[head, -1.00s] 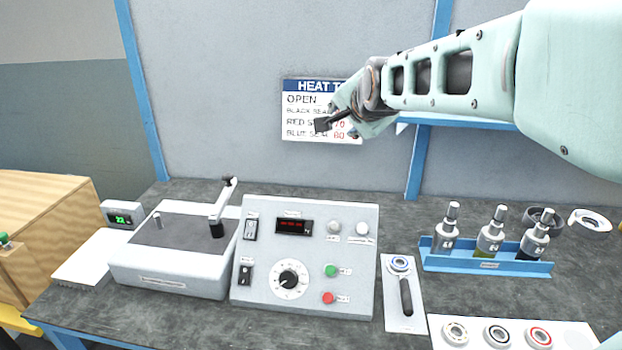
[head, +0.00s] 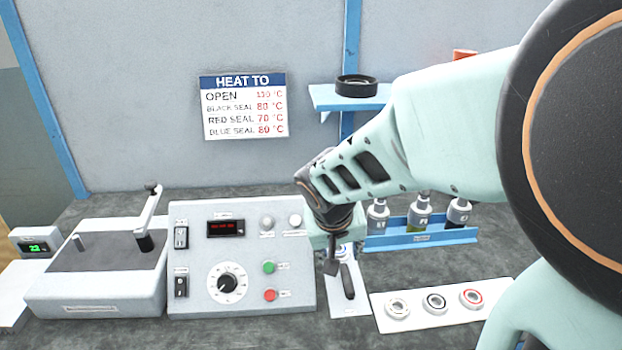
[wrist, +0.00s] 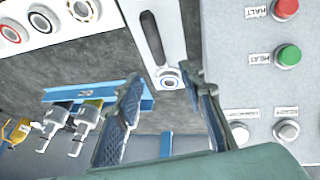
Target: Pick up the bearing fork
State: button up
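The bearing fork (head: 349,282) has a black handle and a small ring-shaped end. It lies on a narrow white plate (head: 341,306) just right of the control box. In the wrist view the fork's handle (wrist: 152,38) points away and its ring end lies near the fingertips. My gripper (head: 332,266) points down over the ring end of the fork and partly hides it in the head view. In the wrist view my gripper (wrist: 166,80) is open, its two fingers spread to either side of the ring end, with nothing held between them.
The control box (head: 203,292) with knob and buttons stands close on the left. A blue rack (head: 420,240) of grey-capped bottles stands behind right. A white board (head: 420,313) with several bearings lies to the right. A blue shelf (head: 322,97) holds a black ring (head: 356,86).

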aim_at(344, 268)
jog(key=x, duration=0.4)
jog(key=shift+a+b, duration=0.1)
jog(key=shift+b, duration=0.2)
jog(key=shift+b+x, duration=0.5)
jog(key=shift+x, duration=2.2)
jog(key=shift+s, duration=0.1)
grip_shut()
